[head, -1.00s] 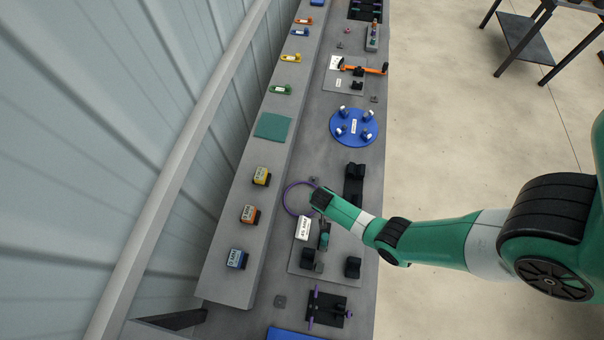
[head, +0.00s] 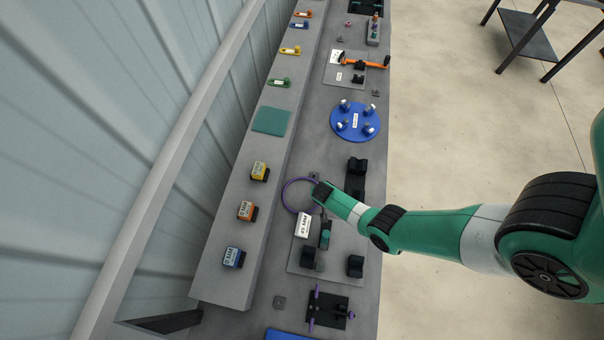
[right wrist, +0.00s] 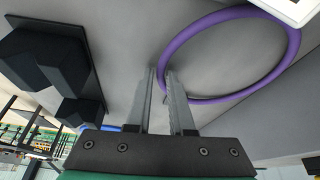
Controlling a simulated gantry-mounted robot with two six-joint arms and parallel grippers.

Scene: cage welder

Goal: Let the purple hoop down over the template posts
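The purple hoop (head: 284,189) is in the head view, left of my right gripper (head: 322,194). It also shows large in the right wrist view (right wrist: 292,62). There the near side of its rim passes between the two fingers of my right gripper (right wrist: 168,85), which look closed on it. The template is a blue disc (head: 343,134) with several short pale-topped posts (head: 368,110). It lies farther up the bench in the head view, apart from the hoop. Whether the hoop touches anything below it cannot be told. My left gripper is not in view.
Black blocks (head: 356,166) stand between the hoop and the disc, to the right. A plate with a white label box (head: 303,225) and a clamp lies below the hoop. A raised shelf (head: 222,285) with coloured boxes runs along the left. An orange-handled clamp (head: 376,63) stands beyond the disc.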

